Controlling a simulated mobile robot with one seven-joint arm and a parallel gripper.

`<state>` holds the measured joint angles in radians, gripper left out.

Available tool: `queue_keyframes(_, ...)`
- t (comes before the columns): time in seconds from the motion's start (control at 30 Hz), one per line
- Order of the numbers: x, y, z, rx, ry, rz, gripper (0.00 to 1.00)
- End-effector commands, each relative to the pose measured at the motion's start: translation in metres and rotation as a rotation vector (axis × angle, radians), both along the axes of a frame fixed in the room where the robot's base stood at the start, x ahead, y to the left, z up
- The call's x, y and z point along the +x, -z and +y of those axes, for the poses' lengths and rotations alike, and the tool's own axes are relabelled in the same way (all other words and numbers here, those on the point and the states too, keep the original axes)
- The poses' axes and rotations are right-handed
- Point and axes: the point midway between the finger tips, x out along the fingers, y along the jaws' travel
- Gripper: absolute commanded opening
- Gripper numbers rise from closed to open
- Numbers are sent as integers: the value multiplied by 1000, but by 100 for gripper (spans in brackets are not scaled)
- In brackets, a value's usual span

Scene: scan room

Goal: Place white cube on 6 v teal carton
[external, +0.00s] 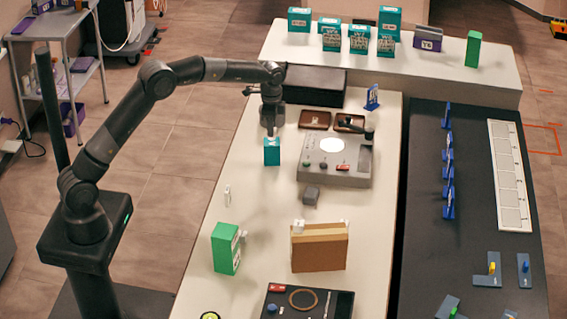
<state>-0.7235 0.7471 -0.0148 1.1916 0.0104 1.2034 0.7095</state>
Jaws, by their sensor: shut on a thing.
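My gripper (271,131) points down directly over a small teal carton (271,153) on the white table. Its jaws are shut on a small pale thing at the carton's top, which looks like the white cube and is mostly hidden by the fingers. I cannot tell whether the cube touches the carton. The carton is upright; its label cannot be read. Several other teal cartons (300,19) stand on the back counter. A small white block (298,226) also sits on the brown box (320,250) at the front.
A grey device (345,178) with a white disc stands right of the teal carton, with a small grey block (310,194) in front. A green carton (226,248) stands at the front left. A black case (310,82) lies behind the gripper. Table space left of the brown box is partly clear.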

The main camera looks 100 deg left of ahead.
Motion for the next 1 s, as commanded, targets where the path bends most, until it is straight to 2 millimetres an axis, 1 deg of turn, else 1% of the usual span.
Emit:
queue_keyframes(0.03,0,9,0,-2,0,2,5)
queue_keyframes(0.13,0,19,0,-1,0,1,5)
queue_keyframes(0.47,0,22,0,0,0,0,5)
queue_keyframes(0.5,0,23,0,0,0,0,27)
queue_keyframes(0.7,0,22,0,0,0,-1,43)
queue_keyframes(0.77,0,22,0,0,0,0,48)
queue_keyframes(1.0,0,21,0,1,0,-1,48)
